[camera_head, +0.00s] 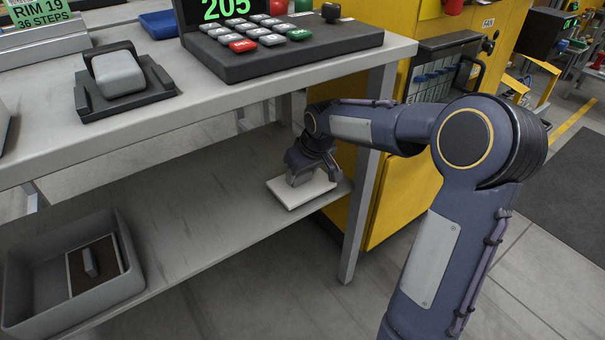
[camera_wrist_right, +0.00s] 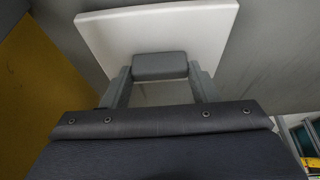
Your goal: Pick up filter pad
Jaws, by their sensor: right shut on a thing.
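The filter pad (camera_head: 302,193) is a flat white square with a grey block-shaped grip on top. It is at the right end of the lower shelf, and I cannot tell whether it touches the shelf. My right gripper (camera_head: 298,180) reaches down onto it from above. In the right wrist view the pad's white plate (camera_wrist_right: 150,30) fills the top middle, and my right gripper (camera_wrist_right: 160,72) has its two fingers against the sides of the grey grip (camera_wrist_right: 160,66). The gripper is shut on that grip. My left gripper is not in view.
The upper tabletop (camera_head: 180,110) with a keypad console (camera_head: 285,50) and a grey block on a black base (camera_head: 120,75) hangs above the lower shelf (camera_head: 190,225). A grey bin (camera_head: 125,285) stands lower left. A table leg (camera_head: 365,190) and yellow cabinet (camera_head: 400,180) are close right.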

